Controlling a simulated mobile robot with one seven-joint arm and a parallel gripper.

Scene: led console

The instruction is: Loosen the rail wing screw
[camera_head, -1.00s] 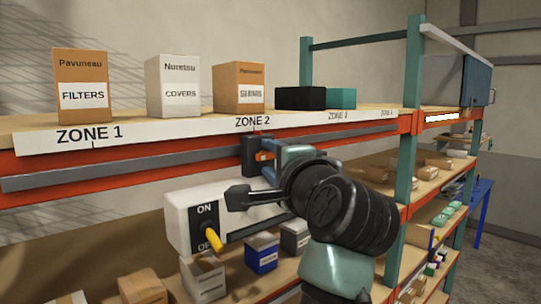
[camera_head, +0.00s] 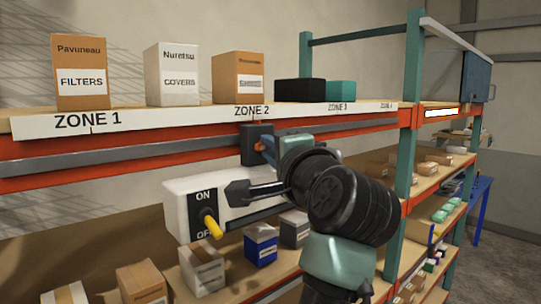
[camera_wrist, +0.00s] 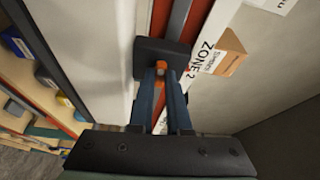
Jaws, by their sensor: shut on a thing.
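The orange wing screw (camera_wrist: 161,67) sits on a dark block (camera_wrist: 150,52) clamped to the grey rail (camera_head: 60,178). My gripper (camera_wrist: 161,74) is shut on the wing screw, with its two blue fingers on either side of it in the wrist view. In the head view my gripper (camera_head: 264,146) reaches the dark block (camera_head: 249,155) just below the ZONE 2 label. My arm hides part of the block and rail there. A white console (camera_head: 180,205) with a yellow lever (camera_head: 212,228) and an ON/OFF plate hangs below the rail.
Small boxes (camera_head: 201,268) sit on the lower shelf under the console. A green upright (camera_head: 411,100) stands right of my arm.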

